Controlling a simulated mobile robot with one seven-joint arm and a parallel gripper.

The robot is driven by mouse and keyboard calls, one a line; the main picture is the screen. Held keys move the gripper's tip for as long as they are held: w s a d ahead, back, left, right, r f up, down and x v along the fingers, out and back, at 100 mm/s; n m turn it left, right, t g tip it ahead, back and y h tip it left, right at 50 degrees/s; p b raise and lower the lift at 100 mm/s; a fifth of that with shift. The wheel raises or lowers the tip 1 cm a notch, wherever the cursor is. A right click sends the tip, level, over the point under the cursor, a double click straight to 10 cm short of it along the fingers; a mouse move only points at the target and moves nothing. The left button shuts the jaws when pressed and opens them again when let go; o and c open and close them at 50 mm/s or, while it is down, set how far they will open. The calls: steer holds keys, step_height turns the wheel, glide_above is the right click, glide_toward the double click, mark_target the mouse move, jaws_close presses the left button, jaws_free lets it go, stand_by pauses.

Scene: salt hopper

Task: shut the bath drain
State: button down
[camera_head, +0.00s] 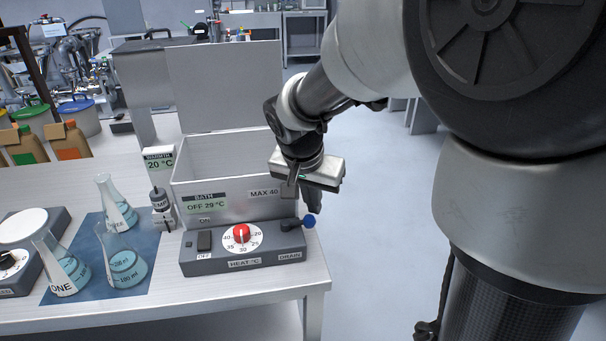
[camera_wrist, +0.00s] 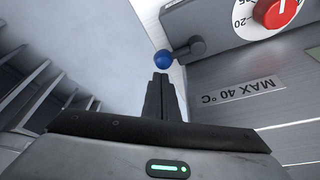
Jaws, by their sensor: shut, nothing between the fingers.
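The bath (camera_head: 225,207) is a metal box with its lid raised, on the bench behind a grey control panel (camera_head: 230,262). The drain lever (camera_head: 291,224) has a blue ball knob (camera_head: 309,221) and sits at the panel's right end, above the DRAIN label. The lever points right, with the knob past the panel's edge. In the wrist view the blue knob (camera_wrist: 163,59) is just ahead of my fingertips, apart from them by a small gap. My gripper (camera_head: 314,208) is shut and empty, pointing down beside the bath's right wall; its closed fingers also show in the wrist view (camera_wrist: 161,78).
A red heat dial (camera_head: 241,233) and a black switch (camera_head: 204,241) are on the panel. Several flasks stand on a blue mat (camera_head: 84,283) to the left. A warmth display (camera_head: 158,160) reads 20 °C. Right of the bench edge is open floor (camera_head: 375,220).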

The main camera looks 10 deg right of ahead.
steer(key=shift+s+a, duration=0.15)
steer(key=shift+s, duration=0.05)
steer(key=shift+s+f+m+b, duration=0.1)
steer(key=shift+s+m+b, duration=0.25)
steer(key=shift+m+b, duration=0.4)
steer(key=shift+s+f+m+g+h+b, duration=0.1)
steer(key=shift+s+m+g+h+b, duration=0.5)
steer(key=shift+m+b, duration=0.55)
steer(key=s+m, duration=0.1)
steer(key=m, duration=0.1)
steer(key=s+m+g+b, duration=0.1)
steer(key=shift+a+m, duration=0.15)
steer(key=shift+m, duration=0.25)
steer(key=s+m, duration=0.1)
steer(key=a+m+g, duration=0.1)
steer(key=m, duration=0.1)
steer(key=shift+s+h+b, duration=0.3)
steer(key=shift+s, duration=0.1)
steer(key=m, duration=0.1)
steer(key=s+a+m+g, duration=0.1)
steer(key=m, duration=0.1)
steer(key=a+m, duration=0.1)
steer(key=shift+s+m+g, duration=0.2)
steer(key=shift+m+g, duration=0.1)
steer(key=shift+m, duration=0.1)
steer(key=shift+d, duration=0.1)
steer(key=shift+r+p, duration=0.2)
steer(key=shift+p, duration=0.15)
